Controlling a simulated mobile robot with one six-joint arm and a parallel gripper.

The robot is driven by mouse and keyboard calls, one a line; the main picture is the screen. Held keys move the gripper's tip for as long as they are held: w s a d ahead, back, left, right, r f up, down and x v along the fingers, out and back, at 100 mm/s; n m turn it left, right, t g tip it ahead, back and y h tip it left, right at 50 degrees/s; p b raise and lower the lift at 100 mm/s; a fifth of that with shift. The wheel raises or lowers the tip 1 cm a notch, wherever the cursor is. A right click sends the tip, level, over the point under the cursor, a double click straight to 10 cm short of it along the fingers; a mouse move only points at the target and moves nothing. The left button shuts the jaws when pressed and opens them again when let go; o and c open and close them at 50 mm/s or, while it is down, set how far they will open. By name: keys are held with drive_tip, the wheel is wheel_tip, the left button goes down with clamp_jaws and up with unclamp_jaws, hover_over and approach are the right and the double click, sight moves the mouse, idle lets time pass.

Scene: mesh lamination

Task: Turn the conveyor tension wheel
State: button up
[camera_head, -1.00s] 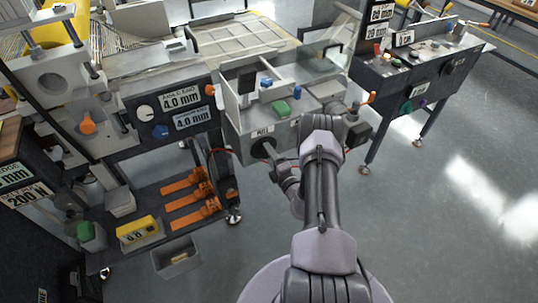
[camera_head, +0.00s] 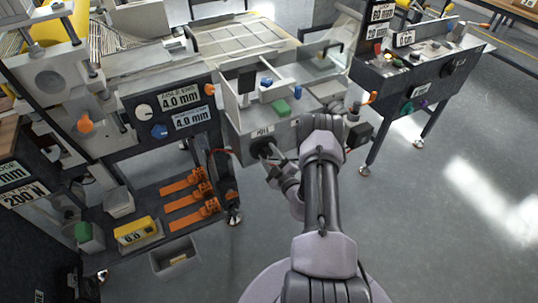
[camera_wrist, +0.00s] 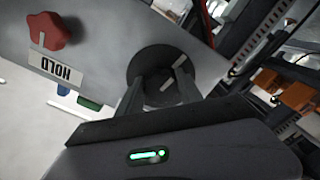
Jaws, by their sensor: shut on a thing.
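The tension wheel is a black round wheel (camera_head: 261,147) on the front panel of the grey middle machine, below a white label. In the wrist view the dark wheel (camera_wrist: 147,61) fills the middle and bears a pale mark. My gripper (camera_wrist: 160,88) reaches straight at its face, with one finger on each side of the central part. It is shut on the wheel. In the head view my gripper (camera_head: 271,158) is at the wheel, its fingertips partly hidden by my wrist.
A dark control bench (camera_head: 405,78) stands at right. Open floor (camera_head: 420,230) lies at the lower right.

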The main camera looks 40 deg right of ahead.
drive_tip(key=shift+a+m, duration=0.1)
drive_tip(key=shift+m, duration=0.9)
drive_tip(key=o, duration=1.4)
drive_tip(key=p+v, duration=0.4)
drive_tip(key=v, duration=1.3)
drive_tip(key=shift+s+p, duration=0.2)
drive_tip(key=shift+p, duration=0.2)
drive_tip(key=shift+a+r, duration=0.1)
